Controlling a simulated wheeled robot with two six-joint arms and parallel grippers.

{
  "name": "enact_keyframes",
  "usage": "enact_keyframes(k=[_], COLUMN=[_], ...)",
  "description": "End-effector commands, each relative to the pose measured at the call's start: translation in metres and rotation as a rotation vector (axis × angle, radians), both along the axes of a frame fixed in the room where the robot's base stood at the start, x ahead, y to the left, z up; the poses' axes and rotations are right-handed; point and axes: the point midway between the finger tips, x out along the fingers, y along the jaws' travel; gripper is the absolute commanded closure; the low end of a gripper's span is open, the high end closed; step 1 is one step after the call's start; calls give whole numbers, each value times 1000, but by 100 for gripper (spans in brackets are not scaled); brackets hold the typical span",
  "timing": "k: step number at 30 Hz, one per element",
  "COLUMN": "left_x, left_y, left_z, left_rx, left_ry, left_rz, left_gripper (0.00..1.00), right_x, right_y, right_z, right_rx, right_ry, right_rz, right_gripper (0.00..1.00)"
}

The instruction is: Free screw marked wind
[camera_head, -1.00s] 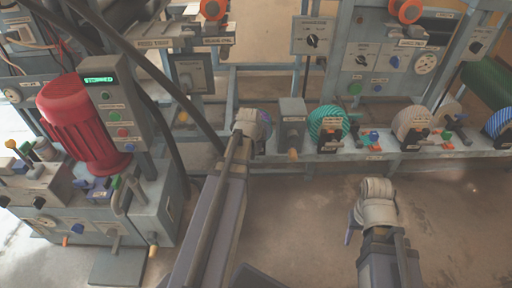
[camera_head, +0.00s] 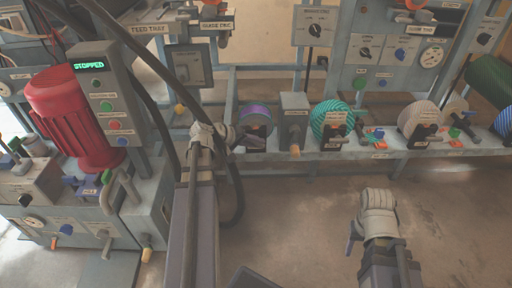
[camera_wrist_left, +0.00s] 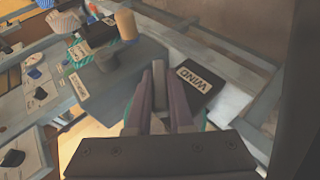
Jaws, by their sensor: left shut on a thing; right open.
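The label reading WIND sits on a dark block (camera_wrist_left: 203,82) in the left wrist view, just right of my left fingers. My left gripper (camera_wrist_left: 160,98) has its two fingers close together there, shut on a thin grey piece, which I take to be the screw marked wind; the fingers mostly hide it. In the head view my left gripper (camera_head: 236,143) is at the lower left of the purple spool (camera_head: 256,118), by the rail. My right gripper (camera_head: 354,236) hangs over bare floor, open and empty, its fingertips mostly hidden behind its wrist.
A teal spool (camera_head: 331,118) and a pale spool (camera_head: 418,116) stand further right along the rail, with a grey box (camera_head: 293,108) beside the purple spool. A red motor (camera_head: 70,115) and a panel reading STOPPED (camera_head: 90,66) stand left. The floor in front is clear.

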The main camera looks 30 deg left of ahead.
Motion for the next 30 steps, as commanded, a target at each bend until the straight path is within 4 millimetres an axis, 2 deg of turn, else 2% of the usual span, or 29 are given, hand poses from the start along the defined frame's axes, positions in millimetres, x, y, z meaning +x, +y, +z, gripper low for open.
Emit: enact_keyframes(k=[6, 21, 22, 29, 30], left_x=[-1, -2, -2, -1, -1], left_y=[-1, -1, -1, -1, -1], left_z=[-2, -1, -1, 0, 0], left_rx=[-38, -50, -50, -50, -51], left_ry=[-20, -26, -26, -28, -28], left_rz=[-5, -4, -4, -3, -2], left_gripper=[100, 100, 77, 51, 50], right_x=[0, 0, 0, 0, 0], right_y=[0, 0, 0, 0, 0], right_z=[-9, -9, -9, -9, -9], right_rx=[0, 0, 0, 0, 0], right_ry=[-1, -1, -1, -1, -1], right_rz=[0, 0, 0, 0, 0], right_gripper=[50, 50, 50, 50, 50])
